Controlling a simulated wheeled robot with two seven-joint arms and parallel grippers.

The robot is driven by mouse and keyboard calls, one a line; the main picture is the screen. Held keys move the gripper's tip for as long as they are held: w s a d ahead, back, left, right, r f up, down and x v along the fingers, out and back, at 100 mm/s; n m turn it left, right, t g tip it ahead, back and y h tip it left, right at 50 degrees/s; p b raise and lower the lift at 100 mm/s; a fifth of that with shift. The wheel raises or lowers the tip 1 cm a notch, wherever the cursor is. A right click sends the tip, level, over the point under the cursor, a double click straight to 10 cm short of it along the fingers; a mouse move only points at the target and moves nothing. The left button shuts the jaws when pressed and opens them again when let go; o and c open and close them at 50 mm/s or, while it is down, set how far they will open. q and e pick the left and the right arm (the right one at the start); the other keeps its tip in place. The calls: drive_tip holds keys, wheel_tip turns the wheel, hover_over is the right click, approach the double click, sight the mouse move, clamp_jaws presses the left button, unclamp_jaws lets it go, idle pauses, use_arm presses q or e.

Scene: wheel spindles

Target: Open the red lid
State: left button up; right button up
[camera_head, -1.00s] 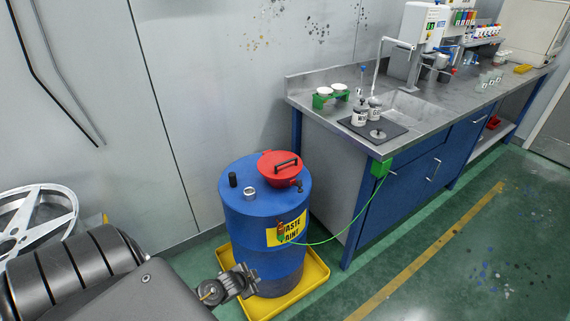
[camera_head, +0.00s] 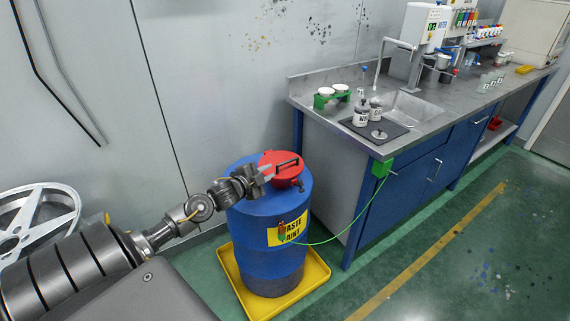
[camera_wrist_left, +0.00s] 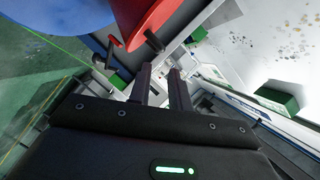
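The barrel stands in a yellow tray (camera_head: 309,283). A blue bench with a metal worktop (camera_head: 415,104) stands to the right. A green cable (camera_head: 345,230) runs from a green box on the bench to the barrel. A silver wheel (camera_head: 45,205) is at the left.

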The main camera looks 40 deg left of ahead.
sight(283, 164)
use_arm(q)
drive_tip(key=x, duration=1)
drive_tip(key=shift+w+f, duration=0.1)
drive_tip(key=shift+w, duration=0.15)
drive_tip(key=shift+c, duration=0.3)
clamp_jaws()
